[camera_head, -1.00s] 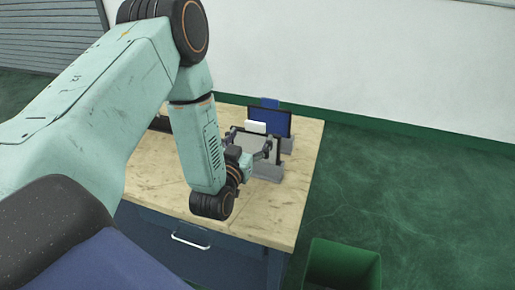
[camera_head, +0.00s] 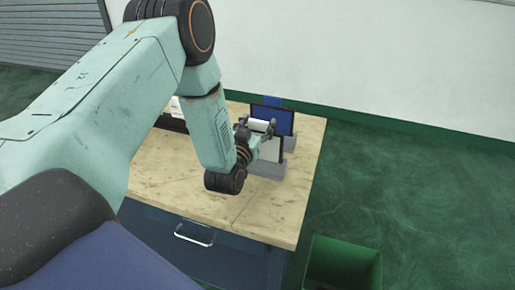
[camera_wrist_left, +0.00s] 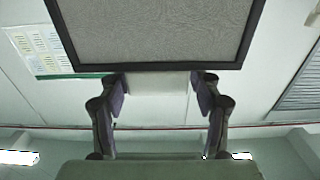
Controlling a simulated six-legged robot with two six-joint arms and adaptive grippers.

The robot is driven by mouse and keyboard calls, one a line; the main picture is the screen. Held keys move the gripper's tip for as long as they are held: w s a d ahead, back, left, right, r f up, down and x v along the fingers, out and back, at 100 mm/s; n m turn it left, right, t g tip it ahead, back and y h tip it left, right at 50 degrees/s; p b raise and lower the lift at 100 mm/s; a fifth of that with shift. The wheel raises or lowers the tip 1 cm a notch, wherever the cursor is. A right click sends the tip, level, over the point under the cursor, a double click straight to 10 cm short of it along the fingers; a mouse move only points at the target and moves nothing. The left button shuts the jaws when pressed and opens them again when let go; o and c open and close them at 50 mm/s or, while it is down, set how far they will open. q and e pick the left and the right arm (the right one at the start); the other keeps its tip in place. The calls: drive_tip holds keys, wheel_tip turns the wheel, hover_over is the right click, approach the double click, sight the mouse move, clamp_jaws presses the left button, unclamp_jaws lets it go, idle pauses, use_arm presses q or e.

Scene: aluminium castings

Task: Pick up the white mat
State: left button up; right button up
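The white mat (camera_head: 258,125) shows in the head view as a small pale piece at the rack, in front of a blue panel. In the wrist view a white piece (camera_wrist_left: 155,97), which looks like the mat, fills the gap between the fingertips. My left gripper (camera_head: 257,127) is at the rack, with its fingers on either side of the mat. In the wrist view the fingers (camera_wrist_left: 160,88) are spread about as wide as the white piece; whether they press on it cannot be told. My right gripper is out of view.
A grey panel with a black frame (camera_wrist_left: 160,30) is close to the fingertips. A blue panel (camera_head: 275,118) stands behind. These stand on a wooden-topped workbench (camera_head: 265,215) with a clear front right. A green bin (camera_head: 343,250) stands on the floor at right.

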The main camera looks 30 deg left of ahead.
use_arm(q)
drive_tip(key=shift+d+r, duration=0.15)
drive_tip(key=shift+d, duration=0.05)
drive_tip(key=c, duration=0.5)
drive_tip(key=shift+a, duration=0.15)
drive_tip(key=c, duration=0.5)
drive_tip(key=shift+c, duration=0.9)
